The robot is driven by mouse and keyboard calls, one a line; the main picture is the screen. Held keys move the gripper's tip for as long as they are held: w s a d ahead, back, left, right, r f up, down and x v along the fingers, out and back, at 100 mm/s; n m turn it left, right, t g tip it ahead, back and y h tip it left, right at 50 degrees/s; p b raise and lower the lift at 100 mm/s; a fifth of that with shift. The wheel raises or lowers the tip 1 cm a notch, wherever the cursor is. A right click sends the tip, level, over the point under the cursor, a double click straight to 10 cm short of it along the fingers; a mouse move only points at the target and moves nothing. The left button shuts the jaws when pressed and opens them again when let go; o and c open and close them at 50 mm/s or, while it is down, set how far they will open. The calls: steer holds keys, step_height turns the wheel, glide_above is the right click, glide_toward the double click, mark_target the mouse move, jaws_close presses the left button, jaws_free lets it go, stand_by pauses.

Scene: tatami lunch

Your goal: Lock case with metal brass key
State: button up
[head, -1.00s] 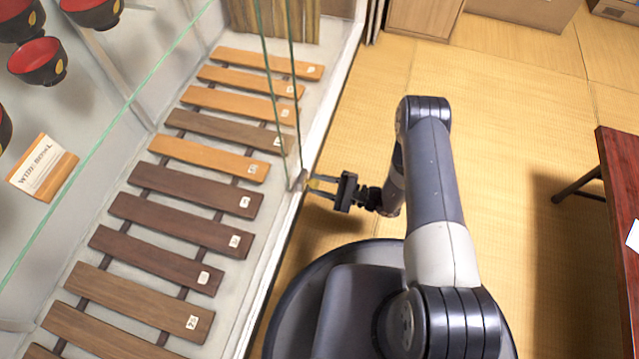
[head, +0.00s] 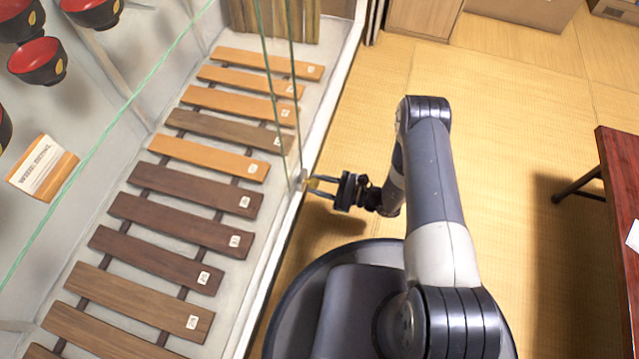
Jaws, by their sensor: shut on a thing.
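The glass display case (head: 318,120) stands on the left, with a white frame and glass panes. A small metal lock (head: 301,181) sits at the glass edges on the case's front. My gripper (head: 318,186) is level with the lock and shut on the small brass key (head: 314,184). The key's far end meets the lock; I cannot tell how deep it sits in it. The fingers partly hide the key.
Inside the case lie several wooden slats (head: 190,190) with tags, black and red bowls (head: 38,60) and a sign card (head: 43,167). A red-brown table (head: 620,170) stands at the right. Tatami floor (head: 510,130) between is clear. Cabinets (head: 425,18) stand at the back.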

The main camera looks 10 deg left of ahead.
steer(key=shift+m, duration=1.3)
steer(key=o, duration=1)
steer(key=d+p, duration=0.1)
steer(key=d, duration=0.2)
steer(key=d+p, duration=0.1)
steer(key=d, duration=0.3)
steer(key=s+d+p, duration=0.1)
steer(key=d, duration=0.2)
steer(key=shift+d, duration=0.35)
steer(key=shift+w+a, duration=0.1)
